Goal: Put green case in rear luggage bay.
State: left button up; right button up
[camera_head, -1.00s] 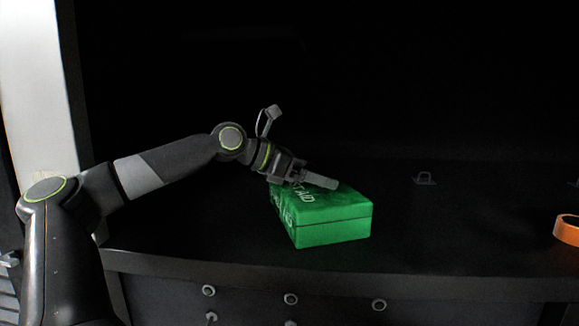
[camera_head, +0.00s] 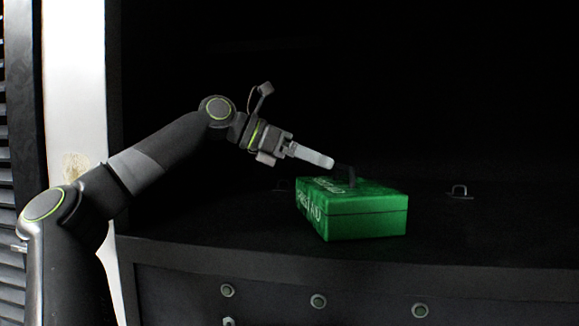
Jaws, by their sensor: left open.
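The green case (camera_head: 366,222) is a box with pale lettering and a dark handle on its lid. It sits flat on the dark floor of the luggage bay (camera_head: 210,240), a little behind the front edge. My left gripper (camera_head: 325,162) is open and empty, above and to the left of the case's lid, apart from it. One pale finger shows clearly; the other is mostly hidden. My right gripper is not in view.
A small metal loop (camera_head: 460,191) stands on the bay floor to the right of the case. A white post (camera_head: 77,80) bounds the bay at left. Several round fittings (camera_head: 318,301) line the panel below the edge.

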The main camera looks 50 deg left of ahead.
pick_arm(q)
jog(key=shift+b+v, duration=0.6)
jog(key=shift+v, duration=1.55)
jog(key=shift+w, duration=0.1)
